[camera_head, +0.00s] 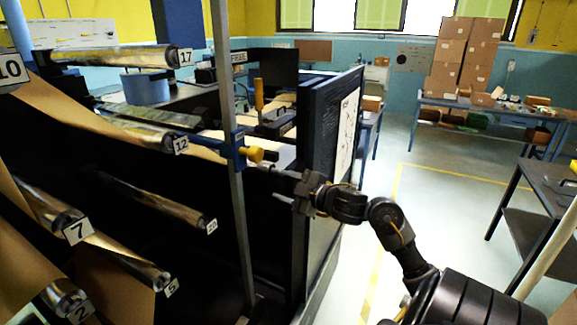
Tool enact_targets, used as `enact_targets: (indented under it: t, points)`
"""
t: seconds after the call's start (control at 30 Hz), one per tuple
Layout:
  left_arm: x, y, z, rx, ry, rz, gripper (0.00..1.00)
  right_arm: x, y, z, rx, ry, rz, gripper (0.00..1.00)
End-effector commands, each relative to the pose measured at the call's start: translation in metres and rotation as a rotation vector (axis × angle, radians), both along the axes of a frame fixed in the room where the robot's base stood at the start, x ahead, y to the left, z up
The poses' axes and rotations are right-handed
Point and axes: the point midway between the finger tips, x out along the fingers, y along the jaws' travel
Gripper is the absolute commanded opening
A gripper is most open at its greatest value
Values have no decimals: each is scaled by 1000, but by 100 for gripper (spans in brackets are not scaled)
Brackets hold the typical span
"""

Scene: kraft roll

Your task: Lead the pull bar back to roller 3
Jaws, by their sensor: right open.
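A blue bar (208,143) with a yellow knob on its right end runs across the upright grey post, beside the roller marked 12 (140,128); I take it for the pull bar. My right gripper (274,171) is open, just right of and slightly below the yellow knob. I cannot tell whether it touches the knob. Other rollers with number tags show: 17 (110,55), 20 (150,198), 7 (45,205), 5 (125,262) and 2 (57,297). No tag reading 3 is visible. My left gripper is not in view.
Brown kraft paper (65,110) runs over the rollers on the left. A dark panel (325,170) stands behind my right gripper. A blue table (480,103) with stacked cartons (462,55) stands at the back right. The floor (430,200) between is clear.

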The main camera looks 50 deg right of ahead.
Motion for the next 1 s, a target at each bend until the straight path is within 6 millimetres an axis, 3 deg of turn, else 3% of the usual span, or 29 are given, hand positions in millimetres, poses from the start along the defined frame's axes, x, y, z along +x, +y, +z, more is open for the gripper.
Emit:
enact_targets:
  t: [0.03, 0.1, 0.27, 0.57, 1.0]
  points:
    - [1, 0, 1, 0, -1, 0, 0, -7, 5, 26, -56, -38, 15, 51]
    - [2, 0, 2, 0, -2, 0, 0, -15, 10, 49, -115, -72, 30, 51]
    - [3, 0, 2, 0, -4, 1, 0, -26, 18, 76, -192, -113, 46, 51]
    - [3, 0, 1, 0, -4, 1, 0, -22, 20, 80, -201, -121, 49, 51]
    - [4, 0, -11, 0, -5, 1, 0, 39, 27, 79, -197, -121, 48, 51]
